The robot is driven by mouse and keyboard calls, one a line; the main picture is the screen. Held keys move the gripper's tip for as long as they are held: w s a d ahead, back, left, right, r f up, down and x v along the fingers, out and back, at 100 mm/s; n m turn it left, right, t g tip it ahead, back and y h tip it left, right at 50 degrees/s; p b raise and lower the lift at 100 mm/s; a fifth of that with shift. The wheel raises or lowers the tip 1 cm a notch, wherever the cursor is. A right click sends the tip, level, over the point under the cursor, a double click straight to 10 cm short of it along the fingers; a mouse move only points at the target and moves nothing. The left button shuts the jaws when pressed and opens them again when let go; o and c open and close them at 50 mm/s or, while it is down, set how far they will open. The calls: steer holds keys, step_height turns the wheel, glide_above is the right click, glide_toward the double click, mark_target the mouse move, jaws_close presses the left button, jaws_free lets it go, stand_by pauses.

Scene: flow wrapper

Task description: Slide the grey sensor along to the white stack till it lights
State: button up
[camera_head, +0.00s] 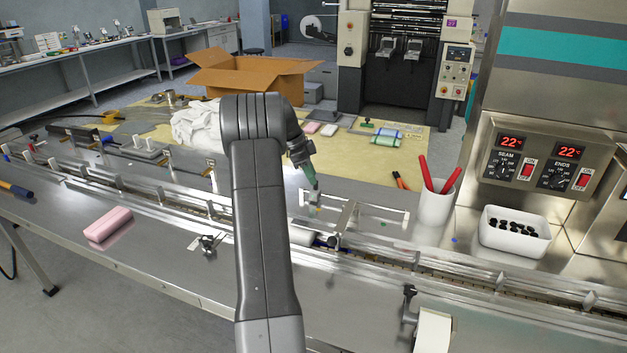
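My arm crosses the middle of the view, and my gripper (309,178) points down just above the bench at a slotted bracket right of the arm. A small grey block (313,198), likely the grey sensor, sits directly below the gripper tip, on or beside the bracket; I cannot tell if they touch. The fingers are too small to show whether they are open or shut. No light on the block can be made out. A white item (301,235), possibly the white stack, shows just right of my arm on the conveyor line, partly hidden by the arm.
A metal bar (343,218) stands right of the block. A white cup (434,207) with red-handled tools and a white bin (513,232) of black pieces stand farther right. A pink block (108,224) lies at left. White cloth (197,124) and a cardboard box (255,75) are behind.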

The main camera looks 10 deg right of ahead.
mark_target(315, 190)
steer(key=v, duration=1.1)
steer(key=shift+f, duration=0.15)
steer(key=x, duration=1.3)
steer(key=shift+d+f, duration=0.2)
steer(key=shift+f, duration=0.1)
steer(key=shift+s+d, duration=0.1)
steer(key=shift+d, duration=0.05)
steer(key=shift+s+d, duration=0.15)
